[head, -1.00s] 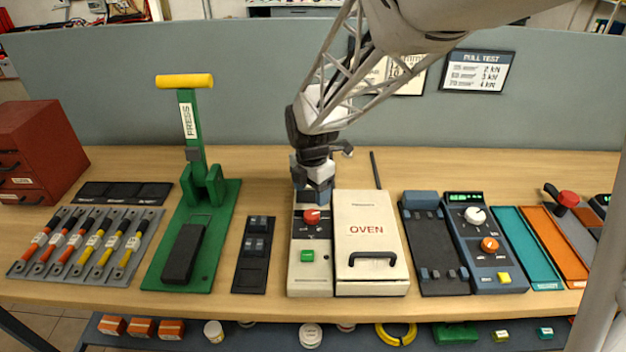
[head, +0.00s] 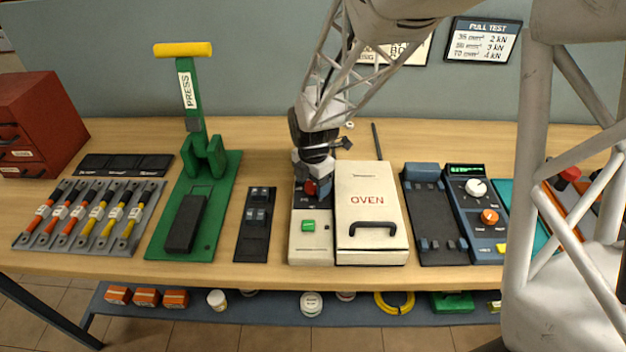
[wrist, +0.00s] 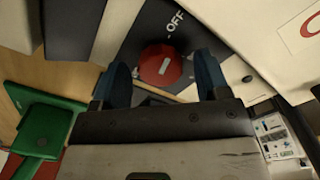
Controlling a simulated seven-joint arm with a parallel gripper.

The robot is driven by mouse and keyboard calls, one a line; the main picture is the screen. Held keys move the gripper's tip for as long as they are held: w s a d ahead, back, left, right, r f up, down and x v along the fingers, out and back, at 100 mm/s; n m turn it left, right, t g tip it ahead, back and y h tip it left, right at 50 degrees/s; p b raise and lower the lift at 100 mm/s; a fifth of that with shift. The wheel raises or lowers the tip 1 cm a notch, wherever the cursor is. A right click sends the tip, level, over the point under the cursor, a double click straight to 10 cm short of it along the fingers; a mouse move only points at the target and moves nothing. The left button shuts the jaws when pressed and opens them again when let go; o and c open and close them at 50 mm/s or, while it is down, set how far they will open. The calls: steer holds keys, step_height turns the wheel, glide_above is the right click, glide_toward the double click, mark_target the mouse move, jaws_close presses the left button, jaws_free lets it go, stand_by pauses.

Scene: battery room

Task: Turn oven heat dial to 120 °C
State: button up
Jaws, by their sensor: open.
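The oven (head: 370,181) is a cream box with a black front handle. Its control panel (head: 309,243) stands on the left side, with a green button (head: 308,225) near the front. The red heat dial (head: 310,188) sits on the dark upper part of the panel. In the wrist view the dial (wrist: 160,66) shows a short white mark, with "OFF" printed beside it; no 120 marking is readable. My gripper (wrist: 165,84) is open, its two blue fingers on either side of the dial. Whether the fingers touch the dial cannot be told.
A green press (head: 190,212) and a black tray (head: 255,225) stand left of the oven. A dark fixture (head: 436,230) and a blue unit with dials (head: 473,205) stand to the right. The oven body rises close beside my gripper. Bare table lies behind the panel.

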steer(key=shift+f, duration=0.1)
steer(key=shift+c, duration=0.3)
steer(key=c, duration=0.9)
